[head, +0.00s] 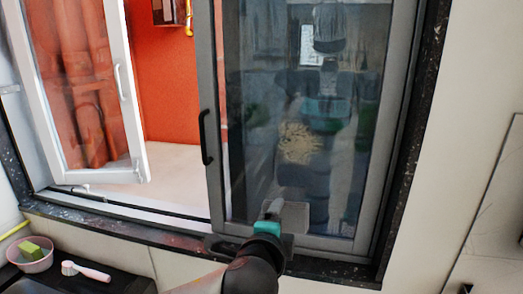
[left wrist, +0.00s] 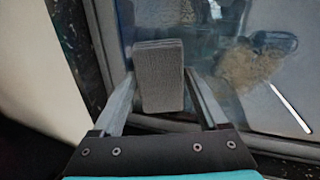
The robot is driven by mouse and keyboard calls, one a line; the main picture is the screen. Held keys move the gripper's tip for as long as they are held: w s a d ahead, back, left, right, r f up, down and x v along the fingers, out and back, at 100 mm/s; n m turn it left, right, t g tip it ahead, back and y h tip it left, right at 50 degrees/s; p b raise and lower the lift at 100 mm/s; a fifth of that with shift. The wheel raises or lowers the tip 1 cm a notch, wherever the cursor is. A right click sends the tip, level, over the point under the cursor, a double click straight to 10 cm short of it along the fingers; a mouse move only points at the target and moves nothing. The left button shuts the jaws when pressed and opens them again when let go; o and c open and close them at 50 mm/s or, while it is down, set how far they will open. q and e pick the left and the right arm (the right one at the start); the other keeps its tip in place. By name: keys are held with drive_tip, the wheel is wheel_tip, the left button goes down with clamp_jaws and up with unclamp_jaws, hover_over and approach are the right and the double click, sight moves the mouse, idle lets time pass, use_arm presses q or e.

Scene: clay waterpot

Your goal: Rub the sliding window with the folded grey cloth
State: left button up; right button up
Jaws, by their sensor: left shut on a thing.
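The sliding window (head: 338,180) is a grey-framed glass pane filling the right of the window opening in the head view. A tan dirt patch (head: 298,144) marks its glass; it also shows in the left wrist view (left wrist: 245,66). My left gripper (head: 272,212) is at the pane's lower part, below the patch. It is shut on the folded grey cloth (left wrist: 159,74), which stands up between the fingers in the left wrist view. The cloth also shows in the head view (head: 292,216). I cannot tell whether it touches the glass. My right gripper is not in view.
A white-framed casement (head: 138,120) stands open at the left. The sliding window has a black handle (head: 205,138). A dark sill runs below. At lower left are a pink bowl (head: 32,264) with a green sponge (head: 31,248) and a pink-handled brush (head: 88,271).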

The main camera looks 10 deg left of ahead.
use_arm(q)
drive_tip(key=a+r+t+p, duration=0.3)
drive_tip(key=r+p, duration=0.4)
drive_tip(key=r, duration=0.4)
drive_tip(key=shift+w+a+f+b, duration=0.1)
drive_tip(key=shift+w+b, duration=0.4)
drive_tip(key=shift+w, duration=0.75)
drive_tip(key=shift+w+a+b, duration=0.1)
drive_tip(key=shift+w+b, duration=0.35)
drive_tip(key=shift+w, duration=1)
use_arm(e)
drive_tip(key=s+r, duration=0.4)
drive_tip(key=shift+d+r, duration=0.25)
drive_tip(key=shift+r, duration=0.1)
use_arm(q)
drive_tip(key=shift+w, duration=1)
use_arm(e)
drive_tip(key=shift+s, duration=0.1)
use_arm(q)
drive_tip(key=shift+d, duration=0.2)
